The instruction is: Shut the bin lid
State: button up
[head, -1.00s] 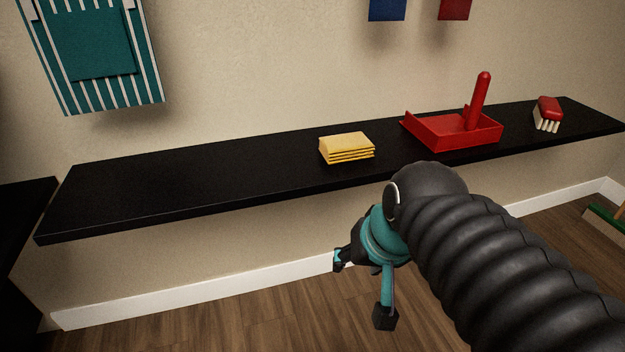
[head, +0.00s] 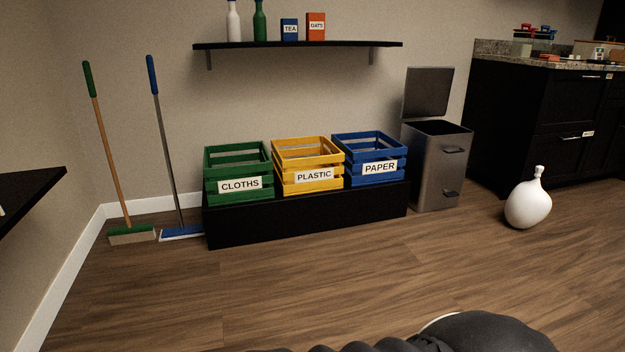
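The bin (head: 440,170) is a tall grey metal box standing on the floor against the wall, right of the crates. Its lid (head: 427,92) is open and stands upright at the back, leaning on or near the wall. The bin's dark opening shows at the top, and two handles show on its right-hand face. My arm shows dark at the bottom edge of the head view, far in front of the bin. My gripper is not in view.
Green, yellow and blue crates (head: 314,190) stand on a low black plinth (head: 310,222) left of the bin. The floor (head: 330,275) between is clear.

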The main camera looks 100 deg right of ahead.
aim_at(427, 91)
jog(key=z, duration=4.4)
